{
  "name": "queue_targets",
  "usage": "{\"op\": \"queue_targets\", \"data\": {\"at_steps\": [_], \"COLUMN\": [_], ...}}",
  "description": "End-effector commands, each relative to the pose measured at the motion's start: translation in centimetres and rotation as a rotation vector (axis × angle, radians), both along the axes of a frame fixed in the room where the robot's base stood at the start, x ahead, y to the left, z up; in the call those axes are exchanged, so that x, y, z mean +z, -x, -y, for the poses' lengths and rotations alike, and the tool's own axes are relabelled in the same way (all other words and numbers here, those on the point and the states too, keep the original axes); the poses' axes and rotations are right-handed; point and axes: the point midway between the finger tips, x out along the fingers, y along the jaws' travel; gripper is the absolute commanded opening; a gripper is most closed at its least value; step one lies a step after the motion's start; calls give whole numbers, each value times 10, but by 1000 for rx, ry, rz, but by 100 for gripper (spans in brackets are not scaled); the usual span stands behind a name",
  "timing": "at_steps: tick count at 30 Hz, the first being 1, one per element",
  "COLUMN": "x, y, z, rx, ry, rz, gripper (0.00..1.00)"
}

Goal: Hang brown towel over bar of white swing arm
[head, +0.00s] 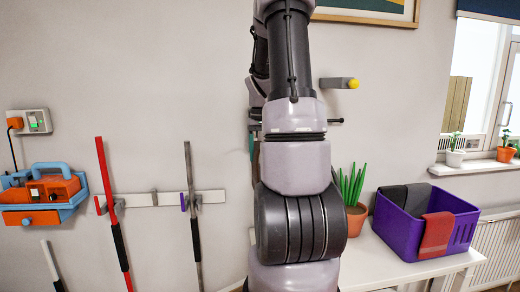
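My arm rises through the middle of the head view and hides much of the wall behind it. Dark parts that may belong to my gripper (255,128) show at the arm's left edge; its fingers are hidden. Just below them a narrow teal and brownish sliver shows beside the arm, too small to identify. I cannot make out a brown towel for certain. No white swing arm is clearly visible. A grey bar with a yellow tip (337,83) sticks out from the wall right of my arm, and a thin dark rod end (335,121) shows below it.
A purple basket (458,240) with a dark grey cloth (402,196) and a red cloth (436,235) stands on a white table (385,268), beside a potted plant (355,217). A wall rack (158,199) holds long-handled tools. An orange-and-blue toolbox (42,193) is at far left.

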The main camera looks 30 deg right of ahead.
Motion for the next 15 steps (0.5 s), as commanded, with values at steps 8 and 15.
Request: {"op": "queue_targets", "data": {"at_steps": [8,15], "x": [-2,-2], "y": [0,0], "z": [0,0], "rx": [-1,0], "ry": [0,0], "rz": [0,0], "gripper": [0,92]}}
